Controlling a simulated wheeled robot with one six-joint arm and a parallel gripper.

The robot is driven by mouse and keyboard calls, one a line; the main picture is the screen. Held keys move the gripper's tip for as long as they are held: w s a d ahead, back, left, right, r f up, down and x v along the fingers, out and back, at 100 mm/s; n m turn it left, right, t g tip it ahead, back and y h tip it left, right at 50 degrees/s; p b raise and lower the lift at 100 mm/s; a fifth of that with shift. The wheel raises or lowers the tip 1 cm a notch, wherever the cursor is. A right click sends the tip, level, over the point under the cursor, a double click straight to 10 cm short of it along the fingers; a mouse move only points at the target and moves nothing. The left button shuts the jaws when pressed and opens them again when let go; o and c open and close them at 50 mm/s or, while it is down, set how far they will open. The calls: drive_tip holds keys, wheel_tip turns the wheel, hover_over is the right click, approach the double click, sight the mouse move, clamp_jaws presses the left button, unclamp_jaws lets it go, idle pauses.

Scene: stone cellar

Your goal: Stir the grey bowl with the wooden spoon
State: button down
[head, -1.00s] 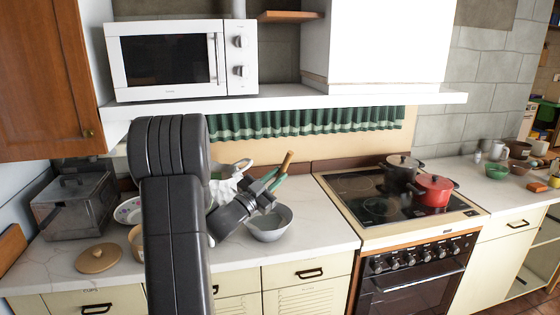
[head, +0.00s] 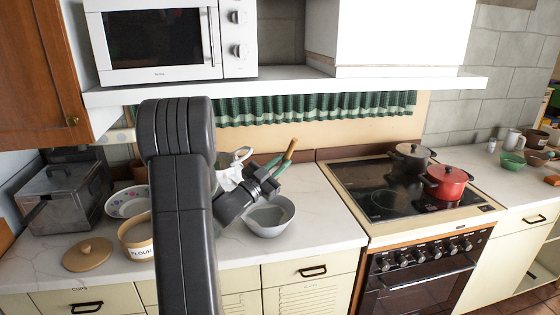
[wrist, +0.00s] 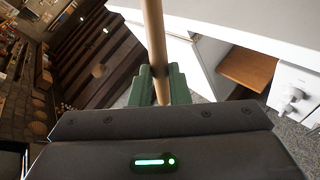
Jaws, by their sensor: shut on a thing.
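The grey bowl (head: 270,230) stands on the white counter, left of the stove. My gripper (head: 275,168) is above the bowl's back rim in the head view. Its green fingers are shut on the wooden spoon (head: 291,148), whose handle sticks up and leans to the right. In the wrist view, the spoon's handle (wrist: 154,40) runs between the green fingers (wrist: 160,85). The spoon's lower end is hidden behind my gripper, so I cannot tell whether it is inside the bowl.
A flour canister (head: 138,250), its wooden lid (head: 88,254) and a patterned dish (head: 122,207) stand left of my arm. A white jug (head: 229,180) is close behind my gripper. A black pot (head: 410,165) and a red pot (head: 447,184) sit on the stove (head: 375,208). A shelf (head: 300,88) hangs above.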

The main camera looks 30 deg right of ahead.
wheel_tip(320, 180, down, 9)
drive_tip(key=b, duration=0.8)
drive_tip(key=shift+f, duration=0.1)
idle(0.4)
